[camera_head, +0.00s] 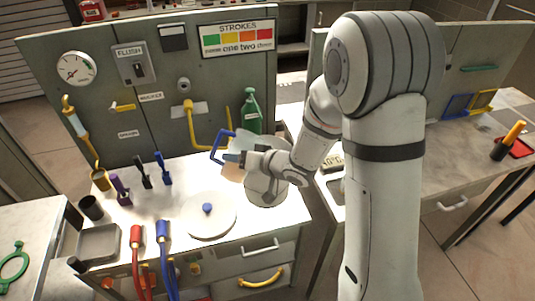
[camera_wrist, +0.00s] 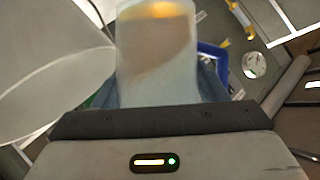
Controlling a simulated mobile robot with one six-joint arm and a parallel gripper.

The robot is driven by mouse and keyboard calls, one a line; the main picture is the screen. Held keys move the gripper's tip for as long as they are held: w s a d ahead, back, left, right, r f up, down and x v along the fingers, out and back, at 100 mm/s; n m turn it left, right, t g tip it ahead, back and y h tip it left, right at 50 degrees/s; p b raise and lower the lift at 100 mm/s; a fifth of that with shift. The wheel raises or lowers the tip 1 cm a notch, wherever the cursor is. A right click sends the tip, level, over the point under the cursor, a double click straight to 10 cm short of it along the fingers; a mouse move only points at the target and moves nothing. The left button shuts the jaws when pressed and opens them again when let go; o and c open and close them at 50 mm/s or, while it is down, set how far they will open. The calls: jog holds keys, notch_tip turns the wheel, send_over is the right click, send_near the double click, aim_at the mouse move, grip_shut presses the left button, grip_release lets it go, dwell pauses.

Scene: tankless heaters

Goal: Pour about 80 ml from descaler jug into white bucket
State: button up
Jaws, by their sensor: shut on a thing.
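The descaler jug (camera_head: 241,143) is translucent with a blue handle on its left side. It is partly hidden behind my gripper (camera_head: 234,157), which is shut on it above the right part of the bench. In the wrist view the jug (camera_wrist: 157,75) fills the space ahead of the gripper, with amber colour near its far end. It looks tilted, but I cannot tell how far. The white bucket (camera_head: 267,193) stands just below and right of the gripper, partly covered by my arm. A large pale round shape in the wrist view (camera_wrist: 45,70) looks like the bucket. No falling stream is visible.
A green bottle (camera_head: 251,112) stands close behind the jug, and a yellow pipe (camera_head: 190,122) is on the panel to the left. A white lid with a blue knob (camera_head: 208,217) lies in front. Red and blue hoses (camera_head: 164,250) hang at the front edge.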

aim_at(239, 172)
jog(key=shift+s+a+f+n+t+b, duration=0.2)
jog(key=shift+f+n+b, duration=0.15)
jog(key=shift+b, duration=0.55)
jog(key=shift+s+a+f+n+t+b, duration=0.1)
jog(key=shift+s+a+f+n+b, duration=0.25)
jog(key=shift+b, duration=0.55)
jog(key=shift+a+r+n+t+h+b, duration=0.1)
jog(key=shift+r+n+t+h+b, duration=0.25)
jog(key=shift+b, duration=0.6)
jog(key=n+b, duration=0.1)
jog(key=b, duration=0.2)
jog(key=f+n+t+h+b, duration=0.1)
jog(key=b, duration=0.2)
jog(key=shift+s+a+f, duration=0.25)
jog(key=shift+s+a, duration=0.05)
jog(key=shift+a, duration=0.05)
jog(key=shift+a+f+n+b, duration=0.1)
jog(key=shift+n+b, duration=0.15)
jog(key=shift+b, duration=0.95)
jog(key=shift+h, duration=0.25)
jog(key=shift+s+t+b, duration=0.1)
jog(key=shift+t+b, duration=0.15)
jog(key=shift+b, duration=0.25)
